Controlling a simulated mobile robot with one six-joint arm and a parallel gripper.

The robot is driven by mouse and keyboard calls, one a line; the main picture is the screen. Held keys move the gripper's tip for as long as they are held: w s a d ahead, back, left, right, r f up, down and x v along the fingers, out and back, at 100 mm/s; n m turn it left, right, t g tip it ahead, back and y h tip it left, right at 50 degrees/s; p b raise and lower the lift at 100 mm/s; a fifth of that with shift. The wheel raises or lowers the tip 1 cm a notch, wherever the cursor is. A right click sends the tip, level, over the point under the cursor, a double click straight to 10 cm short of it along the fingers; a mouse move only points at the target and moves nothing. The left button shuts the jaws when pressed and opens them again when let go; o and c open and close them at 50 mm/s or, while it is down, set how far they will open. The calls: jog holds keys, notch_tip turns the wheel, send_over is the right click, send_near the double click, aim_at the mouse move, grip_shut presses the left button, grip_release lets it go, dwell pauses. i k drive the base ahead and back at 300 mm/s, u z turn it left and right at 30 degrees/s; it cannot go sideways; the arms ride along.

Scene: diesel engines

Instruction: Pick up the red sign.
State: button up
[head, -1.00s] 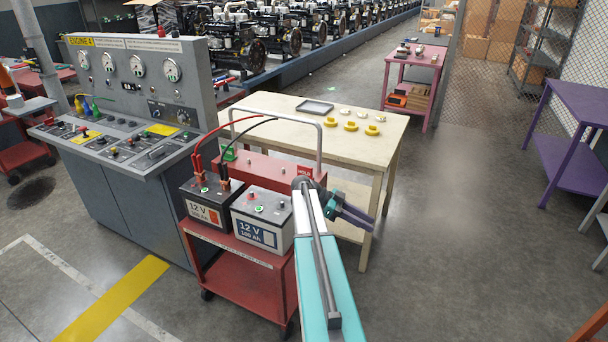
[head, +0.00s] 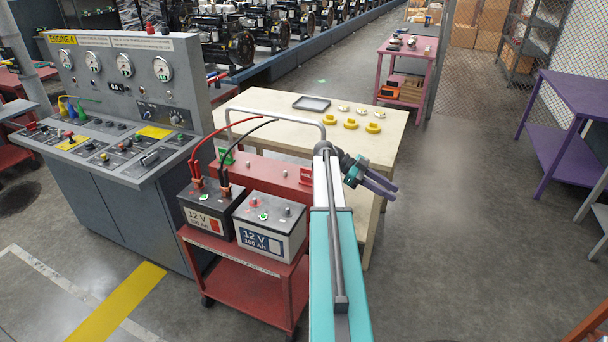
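The red sign (head: 306,175) is a small upright plate with white lettering, at the right end of the red box on the battery cart. My arm hides its right part. My gripper (head: 394,195) is to the right of the sign, in front of the wooden table's right side. Its two purple-grey fingers point right and slightly down, with a gap between them, and nothing shows in it.
A green sign (head: 227,156) stands at the box's left end. A wooden table (head: 268,103) is behind.

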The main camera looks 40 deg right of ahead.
aim_at(306, 174)
jog(key=i, duration=1.6)
jog(key=u, duration=0.05)
